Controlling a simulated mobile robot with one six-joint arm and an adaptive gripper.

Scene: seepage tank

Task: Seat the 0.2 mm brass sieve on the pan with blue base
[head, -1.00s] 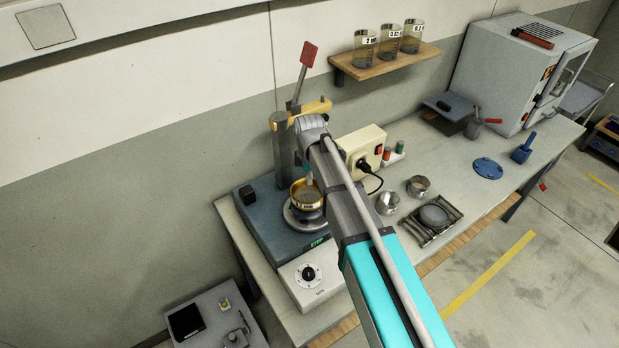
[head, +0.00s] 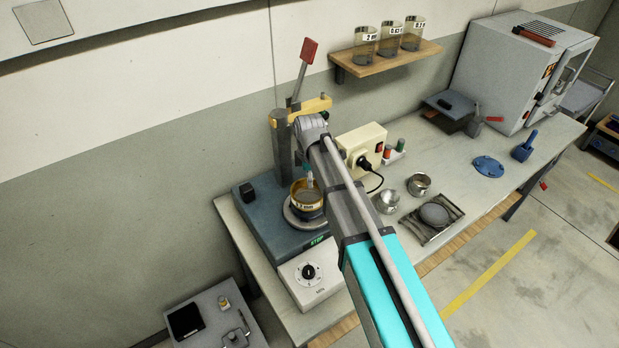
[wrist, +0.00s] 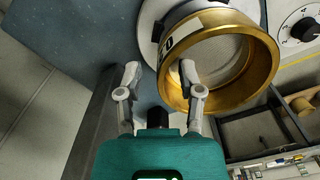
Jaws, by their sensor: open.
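The brass sieve (head: 306,192) sits on the round plate of the blue-grey shaker at the left end of the bench. Its white label, partly readable as "2 mm", faces the head camera. A narrow bluish band shows under it, possibly the pan's blue base; the pan is otherwise hidden. In the wrist view the gold sieve (wrist: 262,60) shows its mesh and part of its label. My gripper (wrist: 160,72) is open at its near rim. The right finger overlaps the opening and the left finger is outside; contact cannot be told.
The shaker (head: 255,218) has a lever post behind the sieve and a control box (head: 312,277) in front.

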